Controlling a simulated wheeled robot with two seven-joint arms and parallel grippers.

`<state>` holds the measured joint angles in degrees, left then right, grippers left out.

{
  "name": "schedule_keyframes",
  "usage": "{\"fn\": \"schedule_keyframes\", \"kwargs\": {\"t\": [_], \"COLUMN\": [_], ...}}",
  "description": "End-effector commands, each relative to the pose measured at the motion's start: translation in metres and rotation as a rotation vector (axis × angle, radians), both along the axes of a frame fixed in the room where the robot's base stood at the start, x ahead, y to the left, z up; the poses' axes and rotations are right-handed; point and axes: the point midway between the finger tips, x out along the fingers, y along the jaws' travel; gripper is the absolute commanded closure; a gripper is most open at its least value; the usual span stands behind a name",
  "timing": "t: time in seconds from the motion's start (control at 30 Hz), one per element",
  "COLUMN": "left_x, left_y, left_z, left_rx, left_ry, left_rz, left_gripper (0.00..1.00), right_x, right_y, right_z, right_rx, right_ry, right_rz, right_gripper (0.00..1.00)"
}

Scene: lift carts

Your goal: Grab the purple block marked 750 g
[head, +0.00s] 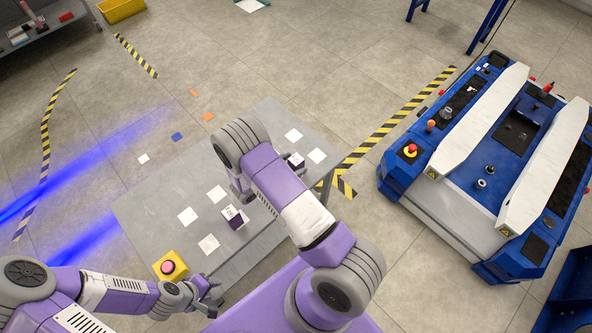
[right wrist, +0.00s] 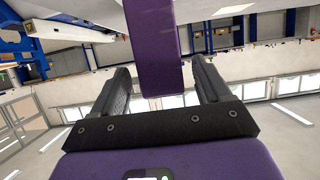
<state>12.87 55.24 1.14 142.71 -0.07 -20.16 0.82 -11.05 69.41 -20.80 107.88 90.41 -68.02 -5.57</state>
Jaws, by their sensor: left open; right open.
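A purple block (head: 236,222) with a white marked face stands on the grey table (head: 140,210); its marking is too small to read. Another small dark block with a white face (head: 296,160) stands further right, partly near my right arm. My right gripper (head: 239,191) is open, just above the first block in the head view and partly hidden by its own arm. In the right wrist view its fingers (right wrist: 163,92) are apart, with a purple surface (right wrist: 158,50) between them; I cannot tell what it belongs to. My left gripper (head: 209,294) is open by the table's near edge.
Several white cards lie on the table. A blue lift cart (head: 455,185) stands at the right. Floor beyond the table is mostly clear, with striped tape.

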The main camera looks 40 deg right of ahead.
Motion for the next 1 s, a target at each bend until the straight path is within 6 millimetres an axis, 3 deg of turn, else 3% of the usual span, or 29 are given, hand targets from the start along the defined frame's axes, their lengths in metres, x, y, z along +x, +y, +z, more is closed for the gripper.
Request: {"fn": "schedule_keyframes", "kwargs": {"t": [0.2, 0.47, 0.9, 1.0], "left_x": [0.000, 0.000, 0.000, 0.000], "left_y": [0.000, 0.000, 0.000, 0.000], "left_z": [-0.017, -0.016, -0.016, -0.016], "left_rx": [0.000, 0.000, 0.000, 0.000], "left_ry": [0.000, 0.000, 0.000, 0.000], "left_rz": [0.000, 0.000, 0.000, 0.000], "left_gripper": [0.57, 0.57, 0.57, 0.57], "right_x": [0.003, 0.005, 0.004, 0.004], "right_y": [-0.031, -0.036, -0.036, -0.036], "right_z": [-0.016, -0.016, -0.016, -0.016], "right_rx": [-0.001, -0.001, 0.000, 0.000], "right_ry": [0.001, 0.000, 0.001, 0.001], "right_rz": [-0.004, 0.000, 0.000, 0.000], "right_gripper": [0.23, 0.23, 0.89, 1.00]}}
